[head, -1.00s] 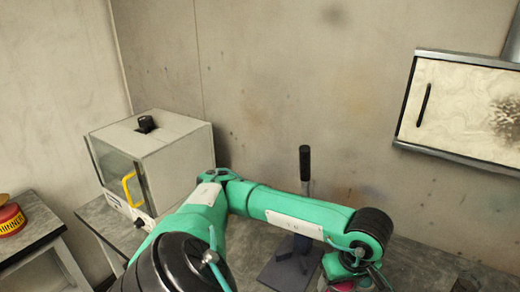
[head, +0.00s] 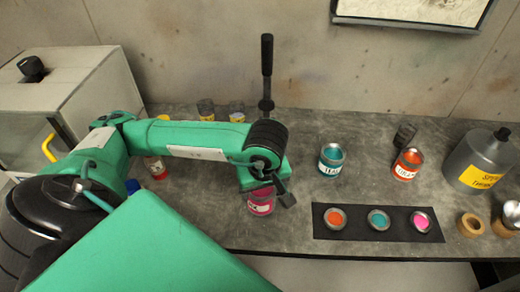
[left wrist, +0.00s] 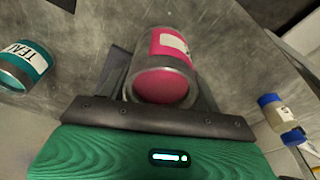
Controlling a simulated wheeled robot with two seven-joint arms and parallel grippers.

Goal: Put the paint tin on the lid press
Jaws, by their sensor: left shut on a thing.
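The pink paint tin (head: 261,203) is between the fingers of my left gripper (head: 268,194), which is shut on it. In the left wrist view the tin (left wrist: 172,52) lies between the two dark fingers, its pink end toward the camera and a pale label on its side. The lid press shows as a tall black lever (head: 267,55) standing behind my left forearm. My arm hides its lower part and base. I cannot tell whether the tin touches the worktop. My right gripper is not in view.
Teal (head: 331,160) and orange (head: 407,164) tins stand right of my gripper. A dark strip (head: 351,226) with colour pots lies in front. A grey thinner can (head: 478,160) stands far right, a booth box (head: 70,95) at left. Small jars stand behind my arm.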

